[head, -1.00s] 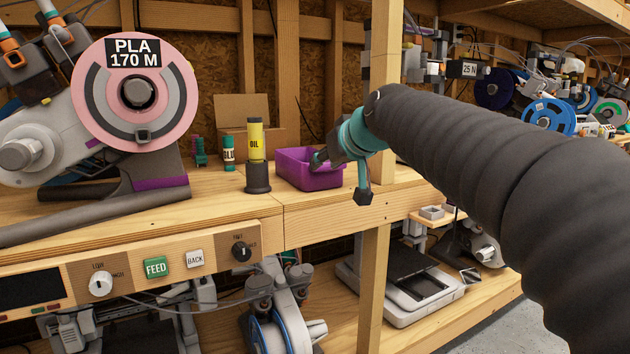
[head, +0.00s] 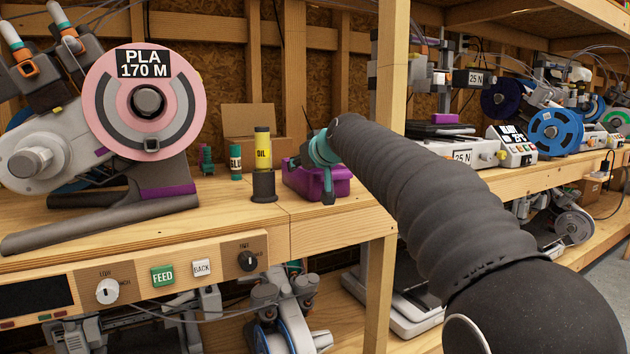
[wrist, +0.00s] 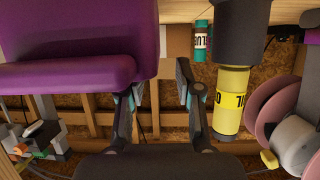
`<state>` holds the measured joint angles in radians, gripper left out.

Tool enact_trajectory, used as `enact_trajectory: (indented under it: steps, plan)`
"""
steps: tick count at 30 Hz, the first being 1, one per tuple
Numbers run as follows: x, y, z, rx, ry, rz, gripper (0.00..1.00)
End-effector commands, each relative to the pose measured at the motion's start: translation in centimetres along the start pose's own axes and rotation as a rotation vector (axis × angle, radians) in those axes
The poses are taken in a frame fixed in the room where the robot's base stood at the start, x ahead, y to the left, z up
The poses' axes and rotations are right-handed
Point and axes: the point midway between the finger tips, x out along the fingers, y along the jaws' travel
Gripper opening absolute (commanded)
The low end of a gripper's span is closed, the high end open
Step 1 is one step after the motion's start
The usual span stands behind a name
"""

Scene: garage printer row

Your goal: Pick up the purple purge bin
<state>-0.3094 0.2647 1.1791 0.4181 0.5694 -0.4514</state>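The purple purge bin (head: 343,187) stands upright on the wooden bench, right of the oil bottle. My gripper (head: 309,176) is at the bin and partly hides it in the head view. In the wrist view, the bin (wrist: 65,75) fills the upper left. My gripper (wrist: 161,86) shows there with its two fingers apart and a gap between them. The bin's edge reaches close to the left finger; I cannot tell whether they touch. Nothing is held between the fingers.
The yellow oil bottle (head: 263,150) on its dark stand (head: 263,186) is just left of the bin, with a glue stick (head: 236,162) beyond. A cardboard box (head: 250,121) is behind. A wooden post (head: 392,85) rises right of the bin. A pink spool (head: 181,92) is at left.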

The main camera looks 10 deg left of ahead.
Motion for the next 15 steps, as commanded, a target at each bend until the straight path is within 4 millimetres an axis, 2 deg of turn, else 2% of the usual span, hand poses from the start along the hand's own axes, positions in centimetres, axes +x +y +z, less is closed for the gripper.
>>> enact_trajectory:
  steps: [9,15]
  plan:
    - [3.9,0.3,-0.4,0.001,-0.002,-0.001,0.34]
    - [4.9,0.3,-0.4,0.001,0.0,0.0,0.34]
